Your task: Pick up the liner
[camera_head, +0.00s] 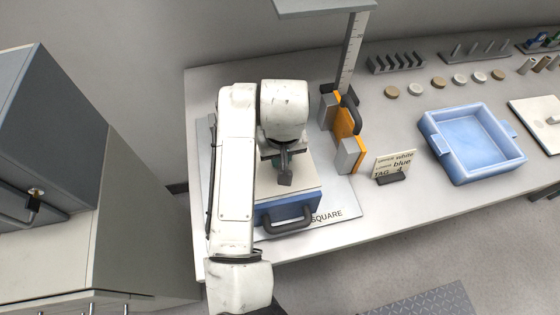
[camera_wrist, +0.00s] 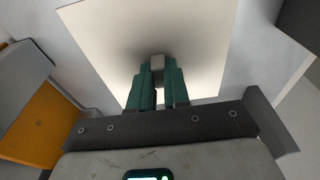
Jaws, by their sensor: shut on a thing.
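A flat cream square plate, which I take to be the liner (camera_wrist: 110,50), lies below my gripper (camera_wrist: 157,68) in the wrist view. A small pale grey block, apparently its knob (camera_wrist: 157,60), sits between the green fingers, which are shut on it. In the head view the liner (camera_head: 309,178) shows its cream top over a blue tray (camera_head: 285,212) with a dark front handle. My gripper (camera_head: 284,172) points down over its middle. My arm hides the left part. I cannot tell whether the liner is touching the tray.
An orange and grey fixture (camera_head: 343,132) with a ruled post (camera_head: 354,45) stands close right of the tray. A sign (camera_head: 394,164), a blue bin (camera_head: 470,150) and a white plate with a knob (camera_head: 535,118) are further right. Several discs and a dark rack (camera_head: 396,63) stand behind.

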